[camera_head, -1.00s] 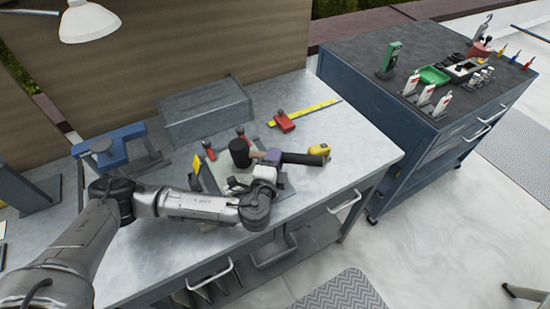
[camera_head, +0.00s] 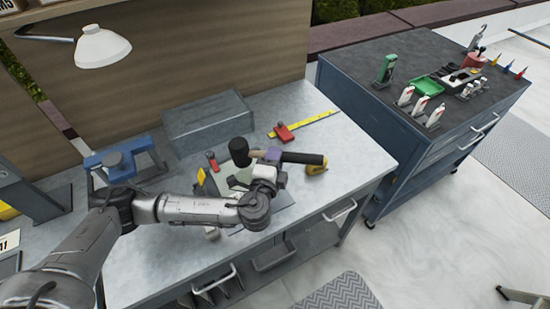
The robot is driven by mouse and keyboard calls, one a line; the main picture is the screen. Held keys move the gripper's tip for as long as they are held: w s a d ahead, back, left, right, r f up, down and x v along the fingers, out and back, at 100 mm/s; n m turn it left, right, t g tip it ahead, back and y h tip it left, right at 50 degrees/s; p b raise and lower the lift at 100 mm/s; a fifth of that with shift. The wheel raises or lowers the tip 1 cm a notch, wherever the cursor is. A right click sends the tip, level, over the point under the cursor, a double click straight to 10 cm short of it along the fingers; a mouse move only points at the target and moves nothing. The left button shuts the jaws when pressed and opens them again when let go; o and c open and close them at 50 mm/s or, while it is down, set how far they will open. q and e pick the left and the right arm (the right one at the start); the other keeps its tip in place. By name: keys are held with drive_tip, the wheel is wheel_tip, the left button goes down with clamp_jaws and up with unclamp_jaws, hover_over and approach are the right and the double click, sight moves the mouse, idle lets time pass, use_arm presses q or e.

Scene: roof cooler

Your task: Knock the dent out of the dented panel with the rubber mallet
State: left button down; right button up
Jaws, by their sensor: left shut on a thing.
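My left gripper (camera_head: 267,166) is shut on the rubber mallet, over the workbench. The mallet's black head (camera_head: 239,151) points left and its dark handle (camera_head: 302,158) points right, roughly level. A flat grey-green panel (camera_head: 243,178) lies on the bench below and is partly hidden by the mallet, my gripper and my wrist. I cannot make out the dent. The mallet head appears above the panel's far edge; I cannot tell the gap. My right gripper is out of view.
Red clamps (camera_head: 212,162) stand by the panel. A yellow tape measure (camera_head: 316,167) and a yellow rule (camera_head: 313,124) lie to the right. A blue tool cabinet (camera_head: 400,135) is at right.

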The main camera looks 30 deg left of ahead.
use_arm(q)
drive_tip(key=shift+r, duration=0.4)
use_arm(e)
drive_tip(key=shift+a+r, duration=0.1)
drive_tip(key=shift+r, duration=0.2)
use_arm(q)
wheel_tip(320, 180, down, 9)
drive_tip(key=b, duration=0.6)
drive_tip(key=shift+r, duration=0.2)
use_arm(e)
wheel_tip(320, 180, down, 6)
use_arm(q)
drive_tip(key=shift+r+p, duration=0.45)
drive_tip(key=shift+r, duration=0.25)
wheel_tip(320, 180, up, 6)
drive_tip(key=p, duration=0.5)
drive_tip(key=shift+f, duration=0.2)
drive_tip(key=shift+r, duration=0.1)
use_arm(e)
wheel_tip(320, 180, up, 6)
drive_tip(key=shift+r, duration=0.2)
use_arm(q)
drive_tip(key=shift+p, duration=0.3)
